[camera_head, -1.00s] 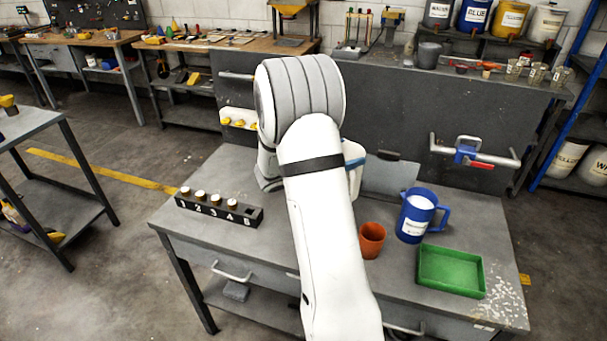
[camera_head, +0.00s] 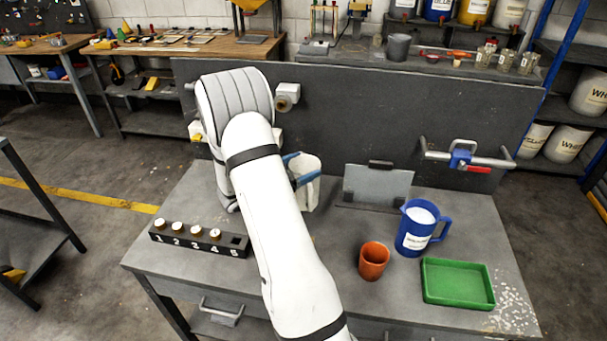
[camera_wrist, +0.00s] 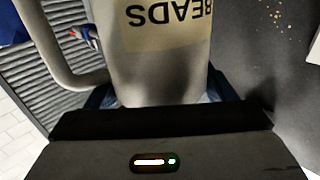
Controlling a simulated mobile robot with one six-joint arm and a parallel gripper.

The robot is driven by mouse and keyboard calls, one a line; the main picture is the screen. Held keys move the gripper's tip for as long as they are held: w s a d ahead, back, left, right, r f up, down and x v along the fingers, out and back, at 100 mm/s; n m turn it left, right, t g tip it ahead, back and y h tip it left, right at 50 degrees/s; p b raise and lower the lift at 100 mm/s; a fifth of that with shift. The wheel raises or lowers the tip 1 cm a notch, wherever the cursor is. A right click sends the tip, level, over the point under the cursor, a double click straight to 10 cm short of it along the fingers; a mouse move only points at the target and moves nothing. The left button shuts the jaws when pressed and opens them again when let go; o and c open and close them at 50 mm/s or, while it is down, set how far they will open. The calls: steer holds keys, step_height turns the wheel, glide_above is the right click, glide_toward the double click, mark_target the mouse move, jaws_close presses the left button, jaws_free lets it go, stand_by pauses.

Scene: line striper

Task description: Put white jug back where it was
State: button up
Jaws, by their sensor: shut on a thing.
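The white jug (camera_head: 308,190) is in the head view, just right of my arm's far end and partly hidden by it. In the wrist view the jug (camera_wrist: 160,75) fills the upper middle, with an upside-down "BEADS" label and a handle at left. My gripper (camera_head: 297,172) is shut on the jug, its blue fingers at the jug's side; it also shows in the wrist view (camera_wrist: 160,98). The jug looks about upright over the rear of the grey workbench (camera_head: 325,255). I cannot tell whether its base touches the top.
On the bench are a blue jug (camera_head: 415,240) with white contents, an orange cup (camera_head: 373,262), a green tray (camera_head: 457,284), a numbered black rack (camera_head: 198,238) and a grey plate on a stand (camera_head: 378,184). A dark back panel (camera_head: 370,115) carries a rail with a clamp (camera_head: 460,157).

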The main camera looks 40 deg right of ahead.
mark_target(306, 189)
steer(key=shift+f, duration=1.45)
steer(key=shift+f, duration=0.15)
steer(key=o, duration=1.9)
steer(key=shift+o, duration=0.2)
